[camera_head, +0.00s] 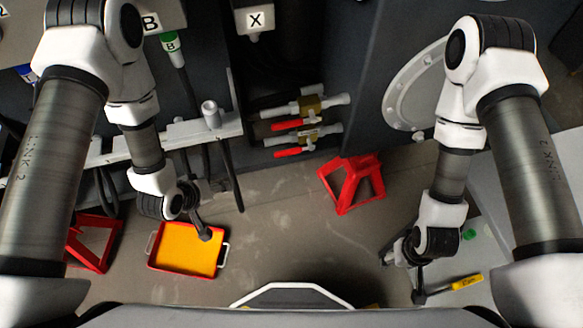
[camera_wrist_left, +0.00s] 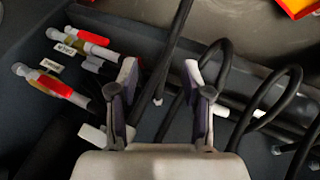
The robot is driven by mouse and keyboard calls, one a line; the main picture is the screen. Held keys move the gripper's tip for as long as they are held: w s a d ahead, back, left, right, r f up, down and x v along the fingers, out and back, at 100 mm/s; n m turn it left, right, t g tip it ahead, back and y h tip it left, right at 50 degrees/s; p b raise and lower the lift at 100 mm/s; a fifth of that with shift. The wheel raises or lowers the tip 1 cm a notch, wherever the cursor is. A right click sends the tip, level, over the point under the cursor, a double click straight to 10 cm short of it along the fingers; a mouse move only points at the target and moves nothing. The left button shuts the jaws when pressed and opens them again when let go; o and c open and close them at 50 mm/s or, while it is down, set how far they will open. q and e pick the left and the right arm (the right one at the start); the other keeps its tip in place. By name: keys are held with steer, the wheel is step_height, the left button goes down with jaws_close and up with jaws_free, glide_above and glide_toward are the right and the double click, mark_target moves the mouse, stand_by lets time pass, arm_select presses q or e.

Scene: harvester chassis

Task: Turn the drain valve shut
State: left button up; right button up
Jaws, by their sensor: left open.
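Two brass-bodied valves on pale pipes, an upper one (camera_head: 312,104) and a lower one (camera_head: 309,136), stick out of the dark chassis wall in the head view. Each has a red lever, the upper (camera_head: 286,125) and the lower (camera_head: 288,153), roughly along its pipe. Their tags are too small to read, so I cannot tell which is the drain valve. Both valves also show at the left of the left wrist view (camera_wrist_left: 52,84). My left gripper (camera_wrist_left: 160,75) is open and empty, apart from both valves. My right gripper (camera_head: 392,256) is at the lower right, its fingers unclear.
A red tray with an orange inside (camera_head: 187,252) lies on the floor below my left arm. Red stands (camera_head: 352,184) are on the floor. Black hoses (camera_wrist_left: 222,85) hang near my left gripper. A yellow-handled tool (camera_head: 466,282) lies at right. Floor between the arms is mostly clear.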

mark_target(284, 154)
arm_select(q)
steer(key=w+d+f+n+t+h+b, duration=0.1)
steer(key=w+d+f+h+b, duration=0.2)
steer(key=b, duration=0.6)
steer(key=w+d+f+n+t+h+b, duration=0.1)
steer(key=w+d+f+h+b, duration=0.3)
steer(key=b, duration=0.6)
steer(key=w+d+f+n+t+h+b, duration=0.1)
steer(key=w+d+f+t+h+b, duration=0.2)
steer(key=w+d+b, duration=0.3)
steer(key=shift+w+d+f+n+h+b, duration=0.15)
steer(key=shift+w+h+b, duration=0.35)
steer(key=shift+b, duration=0.65)
steer(key=shift+w+f+n+h+b, duration=0.2)
steer(key=shift+w+b, duration=0.5)
steer(key=shift+b, duration=0.4)
steer(key=b+x, duration=0.2)
steer(key=x, duration=0.4)
steer(key=shift+w+d+b, duration=0.25)
steer(key=shift+d+b, duration=0.05)
steer(key=shift+b, duration=0.05)
steer(key=shift+w+d, duration=0.2)
steer(key=shift+d, duration=0.05)
jaws_close()
